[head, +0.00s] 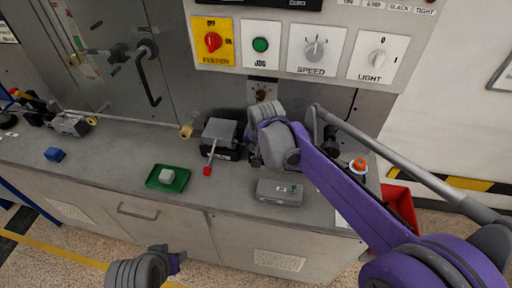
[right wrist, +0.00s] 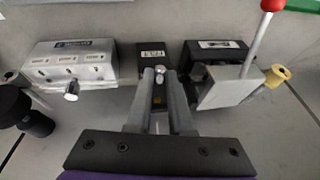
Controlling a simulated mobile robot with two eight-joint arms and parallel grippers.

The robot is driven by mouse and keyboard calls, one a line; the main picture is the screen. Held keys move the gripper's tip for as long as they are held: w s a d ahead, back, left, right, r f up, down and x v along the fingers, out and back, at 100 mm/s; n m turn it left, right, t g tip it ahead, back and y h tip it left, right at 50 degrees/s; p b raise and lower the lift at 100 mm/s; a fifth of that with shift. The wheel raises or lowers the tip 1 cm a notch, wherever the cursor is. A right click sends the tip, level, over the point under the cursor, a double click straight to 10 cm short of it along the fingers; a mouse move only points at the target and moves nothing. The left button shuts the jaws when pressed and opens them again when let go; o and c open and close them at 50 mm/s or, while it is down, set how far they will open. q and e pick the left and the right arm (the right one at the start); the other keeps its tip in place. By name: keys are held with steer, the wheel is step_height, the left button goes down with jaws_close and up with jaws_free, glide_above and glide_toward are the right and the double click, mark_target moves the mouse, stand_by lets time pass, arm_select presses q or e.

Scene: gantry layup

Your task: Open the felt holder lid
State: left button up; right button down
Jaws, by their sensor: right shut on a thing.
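The felt holder looks to be the small black block with a white label (right wrist: 153,50) in the middle of the right wrist view. A small silver knob (right wrist: 159,73) is at its near end. My right gripper (right wrist: 161,90) has its two grey fingers around the near part of this block and is shut on it. Exactly which part lies between the fingers is hard to see. In the head view my purple right arm and the wrist hide the holder. My left gripper (head: 172,263) is low at the bottom left, clear of the counter; its fingers are not clear.
A clamp block with a red-knobbed lever (head: 220,134) stands left of my right gripper. A grey box (head: 279,191) is at the counter's front. A green tray (head: 168,184) with a pale block and a blue cube (head: 55,154) lie further left.

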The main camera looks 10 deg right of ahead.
steer(key=r+g+p, duration=0.1)
steer(key=w+r+g, duration=0.1)
steer(key=shift+d+r+g+y+p, duration=0.15)
steer(key=shift+r+g+y+p, duration=0.15)
steer(key=shift+r+y+p, duration=0.1)
steer(key=shift+w+d+r+g+y+p, duration=0.1)
steer(key=shift+w+r+g+y+p, duration=0.25)
steer(key=shift+g, duration=0.35)
arm_select(q)
steer(key=r, duration=0.1)
steer(key=w+r, duration=0.1)
steer(key=r, duration=0.1)
steer(key=shift+w+r, duration=0.15)
steer(key=shift+r, duration=0.1)
arm_select(e)
steer(key=shift+s, duration=0.1)
steer(key=c, duration=0.8)
jaws_free()
arm_select(q)
steer(key=shift+w+r, duration=0.2)
steer(key=shift+r, duration=0.25)
arm_select(e)
steer(key=v, duration=1)
steer(key=shift+r, duration=0.4)
steer(key=shift+c, duration=0.3)
